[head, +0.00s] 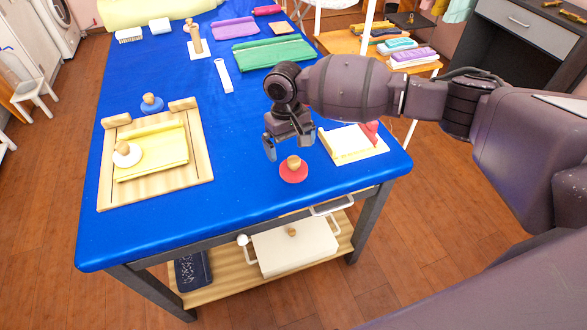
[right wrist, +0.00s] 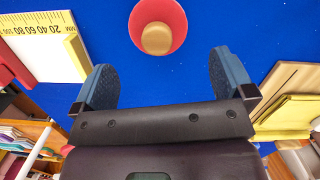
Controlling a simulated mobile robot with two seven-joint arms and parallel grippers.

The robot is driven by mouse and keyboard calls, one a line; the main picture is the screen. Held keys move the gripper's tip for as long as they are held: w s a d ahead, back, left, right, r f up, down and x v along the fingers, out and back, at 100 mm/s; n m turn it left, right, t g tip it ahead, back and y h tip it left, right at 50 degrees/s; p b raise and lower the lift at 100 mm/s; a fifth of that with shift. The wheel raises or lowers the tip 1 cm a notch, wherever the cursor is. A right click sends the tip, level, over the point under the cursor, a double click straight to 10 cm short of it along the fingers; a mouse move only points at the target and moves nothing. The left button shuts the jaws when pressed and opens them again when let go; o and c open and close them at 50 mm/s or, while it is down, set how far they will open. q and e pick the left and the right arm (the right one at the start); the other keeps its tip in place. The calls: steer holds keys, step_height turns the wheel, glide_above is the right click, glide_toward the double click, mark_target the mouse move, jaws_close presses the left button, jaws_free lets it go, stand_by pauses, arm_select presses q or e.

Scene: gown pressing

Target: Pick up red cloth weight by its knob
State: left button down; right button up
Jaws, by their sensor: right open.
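The red cloth weight (head: 293,171) is a round red disc with a light wooden knob on top. It lies on the blue table near its front right part. In the right wrist view the red cloth weight (right wrist: 158,14) shows at the top centre, beyond the fingertips, with its knob facing the camera. My right gripper (head: 290,145) is open and empty above the table, just behind and left of the weight, apart from it. Its two fingers also show wide apart in the right wrist view (right wrist: 162,78). My left gripper is in neither view.
A white and yellow ruled block (head: 350,145) with a red part lies right of the weight. Blue table surface (head: 240,205) in front is clear.

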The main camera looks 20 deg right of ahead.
mark_target(293, 159)
step_height(293, 159, down, 2)
steer(key=shift+s, duration=0.1)
steer(key=f, duration=0.2)
steer(key=s+f, duration=0.1)
steer(key=f, duration=0.1)
steer(key=shift+s+d+f+b, duration=0.1)
steer(key=shift+d+b, duration=0.15)
steer(key=shift+b, duration=0.15)
steer(key=shift+f, duration=0.5)
steer(key=shift+r, duration=0.1)
steer(key=c, duration=1.2)
